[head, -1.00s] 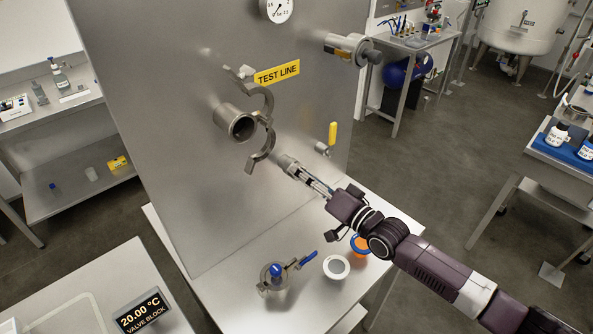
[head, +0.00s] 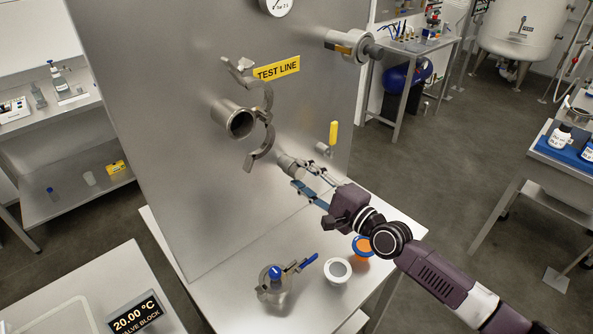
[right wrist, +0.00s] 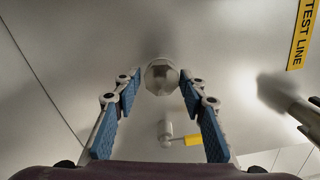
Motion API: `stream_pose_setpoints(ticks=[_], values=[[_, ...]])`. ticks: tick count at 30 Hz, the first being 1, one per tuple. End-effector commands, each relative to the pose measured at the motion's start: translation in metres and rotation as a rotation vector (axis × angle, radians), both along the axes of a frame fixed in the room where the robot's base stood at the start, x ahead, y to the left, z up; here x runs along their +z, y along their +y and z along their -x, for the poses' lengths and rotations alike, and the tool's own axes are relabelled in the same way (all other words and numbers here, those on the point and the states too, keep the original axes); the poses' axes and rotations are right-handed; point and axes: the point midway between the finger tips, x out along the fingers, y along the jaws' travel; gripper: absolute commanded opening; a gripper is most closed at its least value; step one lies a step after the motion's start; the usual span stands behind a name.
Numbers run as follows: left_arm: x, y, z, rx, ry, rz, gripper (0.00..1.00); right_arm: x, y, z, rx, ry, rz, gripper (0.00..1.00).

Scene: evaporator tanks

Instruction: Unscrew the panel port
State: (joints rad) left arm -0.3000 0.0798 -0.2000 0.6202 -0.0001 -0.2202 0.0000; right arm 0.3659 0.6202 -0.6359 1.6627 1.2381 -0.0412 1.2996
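The panel port (head: 290,166) is a short grey metal fitting on the steel panel, below and right of the open pipe. In the right wrist view its faceted end (right wrist: 161,76) faces me, centred between the fingertips. My right gripper (head: 306,176) is open, its blue-padded fingers on either side of the port's end. I see a gap between the fingertips and the fitting in the right wrist view, though the exact depth is unclear. My left gripper is not in view.
An open pipe (head: 239,122) with an opened clamp (head: 262,154) sticks out of the panel. A yellow-handled valve (head: 333,134) sits to the right. On the ledge stand a blue-handled valve (head: 275,277), a white ring-shaped part (head: 338,270) and an orange one (head: 362,246).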

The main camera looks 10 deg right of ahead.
Motion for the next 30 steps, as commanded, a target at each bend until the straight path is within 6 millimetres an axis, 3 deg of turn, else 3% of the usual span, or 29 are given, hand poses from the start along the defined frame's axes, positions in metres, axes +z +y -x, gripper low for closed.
stream_pose_setpoints(ticks=[1,12,16,24,30], values=[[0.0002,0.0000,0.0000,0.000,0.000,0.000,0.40,0.0002,0.0000,0.0000,0.000,-0.001,0.002,0.38],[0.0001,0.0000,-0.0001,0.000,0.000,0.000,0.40,-0.0011,0.0002,0.0002,0.001,-0.001,0.005,0.00],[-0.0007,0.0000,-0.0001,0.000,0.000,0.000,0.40,-0.0020,0.0002,0.0004,0.001,-0.026,0.045,0.00],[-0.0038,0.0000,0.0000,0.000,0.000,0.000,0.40,-0.0025,0.0002,0.0006,0.003,-0.234,0.363,0.00],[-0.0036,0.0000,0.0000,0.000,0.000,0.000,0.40,-0.0029,0.0004,0.0008,0.003,-0.249,0.387,0.00]])
